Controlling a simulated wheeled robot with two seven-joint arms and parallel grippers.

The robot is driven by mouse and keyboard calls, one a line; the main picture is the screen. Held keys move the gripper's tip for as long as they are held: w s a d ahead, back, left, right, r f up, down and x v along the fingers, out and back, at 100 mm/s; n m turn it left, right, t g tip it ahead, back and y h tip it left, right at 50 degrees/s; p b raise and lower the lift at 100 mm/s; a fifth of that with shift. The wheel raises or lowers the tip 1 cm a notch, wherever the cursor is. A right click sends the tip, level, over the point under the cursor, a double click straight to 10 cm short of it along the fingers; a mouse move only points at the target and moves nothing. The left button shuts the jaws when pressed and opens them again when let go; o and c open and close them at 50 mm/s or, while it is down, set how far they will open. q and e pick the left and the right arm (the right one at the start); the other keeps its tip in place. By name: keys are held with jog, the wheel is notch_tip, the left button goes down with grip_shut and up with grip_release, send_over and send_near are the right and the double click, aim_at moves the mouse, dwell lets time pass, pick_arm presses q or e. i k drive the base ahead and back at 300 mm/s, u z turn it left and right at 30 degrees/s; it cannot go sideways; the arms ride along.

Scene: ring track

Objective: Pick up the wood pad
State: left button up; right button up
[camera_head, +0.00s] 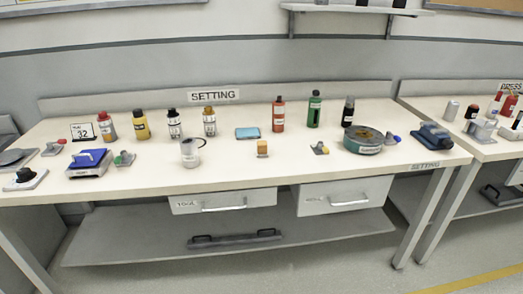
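A small tan-brown block (262,148), which looks like the wood pad, stands upright on the cream tabletop (225,177) near the middle of the SETTING workbench. It has a paler band on its side and stands apart from its neighbours. Its fine detail is too small to tell. Neither of my grippers is in the head view, and nothing touches the block.
A pale cup (190,153) is left of the block, a blue flat case (247,133) behind it, and a small metal-and-yellow part (320,148) right. A round green tin (363,140) and several bottles stand farther out. Bare tabletop lies in front.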

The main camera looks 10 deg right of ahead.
aim_at(263, 150)
jog(key=z, duration=0.2)
jog(key=k, duration=0.35)
jog(key=u, duration=1.35)
jog(key=i, duration=0.85)
jog(key=z, duration=0.5)
jog(key=i, duration=0.7)
jog(key=z, duration=0.75)
